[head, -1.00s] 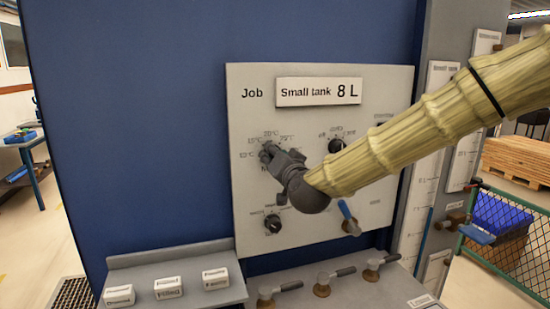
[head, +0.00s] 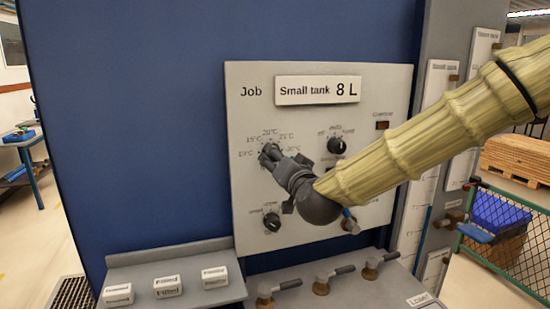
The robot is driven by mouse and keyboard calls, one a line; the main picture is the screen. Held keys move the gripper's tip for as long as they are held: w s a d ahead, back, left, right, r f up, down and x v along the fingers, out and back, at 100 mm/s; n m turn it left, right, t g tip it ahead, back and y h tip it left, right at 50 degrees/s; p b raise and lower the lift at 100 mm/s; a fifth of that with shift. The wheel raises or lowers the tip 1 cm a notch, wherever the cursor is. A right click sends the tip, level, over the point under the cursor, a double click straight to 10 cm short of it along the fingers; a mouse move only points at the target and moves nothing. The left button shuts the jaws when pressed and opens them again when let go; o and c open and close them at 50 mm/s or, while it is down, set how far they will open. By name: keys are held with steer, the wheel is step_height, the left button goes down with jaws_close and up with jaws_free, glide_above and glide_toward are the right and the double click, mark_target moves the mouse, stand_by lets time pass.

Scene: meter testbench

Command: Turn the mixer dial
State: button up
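A dial with temperature marks around it, among them 15°C and 20°C, sits at the upper left of the pale panel (head: 250,120); it looks like the mixer dial. My dark gripper (head: 268,153) has its fingertips at this dial and covers most of it. I cannot tell whether the fingers are closed on the dial or only around it. My arm reaches in from the right. A sign (head: 318,91) on the panel reads "Small tank 8 L" beside the word "Job".
A black knob (head: 337,146) sits right of the temperature dial, and another (head: 272,222) below it. A blue-handled valve (head: 350,222) is partly behind my arm. Labelled white blocks (head: 167,286) and several lever valves (head: 321,281) stand on ledges below.

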steer(key=v, duration=0.7)
steer(key=shift+s, duration=0.25)
